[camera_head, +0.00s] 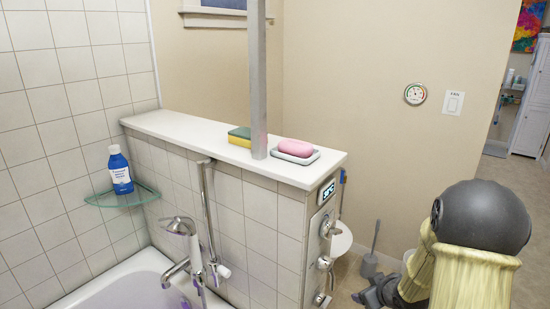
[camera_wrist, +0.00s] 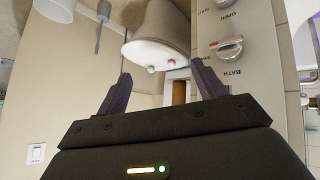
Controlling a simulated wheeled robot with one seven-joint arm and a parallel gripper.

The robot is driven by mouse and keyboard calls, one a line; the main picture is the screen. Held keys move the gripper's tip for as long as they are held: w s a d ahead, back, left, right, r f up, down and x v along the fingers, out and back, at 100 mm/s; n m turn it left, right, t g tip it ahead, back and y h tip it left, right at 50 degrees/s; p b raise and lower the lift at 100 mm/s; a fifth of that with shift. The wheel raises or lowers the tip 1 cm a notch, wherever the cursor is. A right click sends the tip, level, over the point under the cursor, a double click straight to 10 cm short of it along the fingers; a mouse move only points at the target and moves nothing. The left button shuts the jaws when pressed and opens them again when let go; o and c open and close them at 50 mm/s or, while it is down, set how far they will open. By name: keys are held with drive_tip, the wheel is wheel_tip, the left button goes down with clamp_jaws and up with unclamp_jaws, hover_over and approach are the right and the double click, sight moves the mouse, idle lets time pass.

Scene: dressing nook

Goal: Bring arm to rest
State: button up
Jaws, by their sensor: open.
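My arm shows at the lower right of the head view, folded near the tiled half wall, with a dark rounded joint and pale links. My gripper (camera_head: 374,293) is low beside the end of that wall, partly cut off by the frame's bottom edge. In the wrist view my gripper (camera_wrist: 162,84) has its two dark fingers spread apart with nothing between them. A white toilet (camera_wrist: 158,40) lies beyond the fingertips, apart from them.
A control panel (camera_wrist: 232,50) with knobs is close to the right finger. A toilet brush (camera_head: 370,260) stands on the floor near my gripper. On the wall top (camera_head: 215,150) are a sponge (camera_head: 240,136), a metal post (camera_head: 257,80) and pink soap (camera_head: 296,147). A blue bottle (camera_head: 120,170) stands on a glass shelf.

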drive_tip(key=s+a+r+m+g+h+p, duration=0.1)
drive_tip(key=s+a+r+m+g, duration=0.25)
drive_tip(key=s+a, duration=0.4)
drive_tip(key=s+a+r+m+g, duration=0.2)
drive_tip(key=s+a+r, duration=0.2)
drive_tip(key=s, duration=0.7)
wheel_tip(320, 180, up, 22)
drive_tip(key=p, duration=2.2)
drive_tip(key=shift+d, duration=0.35)
